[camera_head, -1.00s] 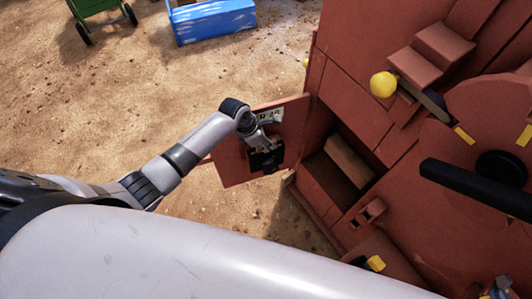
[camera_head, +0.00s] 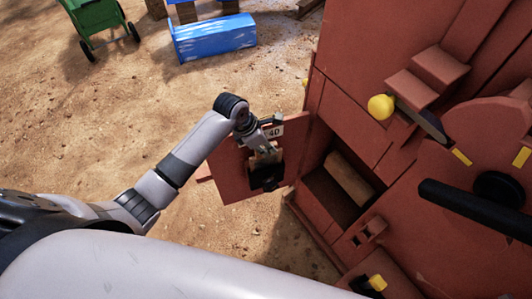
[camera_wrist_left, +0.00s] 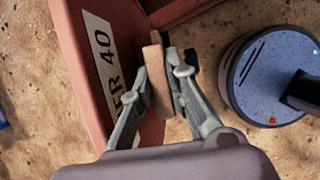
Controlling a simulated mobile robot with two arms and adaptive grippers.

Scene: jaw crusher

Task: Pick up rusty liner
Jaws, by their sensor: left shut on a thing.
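The block that looks like the rusty liner (camera_head: 348,178) is brown and lies inside the open compartment of the red crusher in the head view. The open door (camera_head: 232,172) stands out to the left of that opening. My left gripper (camera_head: 266,178) is at the door's face, left of the block and apart from it. In the left wrist view my left gripper (camera_wrist_left: 160,98) is shut on a narrow brown bar (camera_wrist_left: 156,75) beside the labelled door (camera_wrist_left: 88,70). The bar looks like the door's handle, but its attachment is hidden. My right gripper is not in view.
The red crusher (camera_head: 350,110) fills the right side, with a yellow knob (camera_head: 381,107) and a black bar (camera_head: 470,205) sticking out. A blue object (camera_head: 213,38) and a green cart (camera_head: 97,18) stand at the back. The sandy ground on the left is clear.

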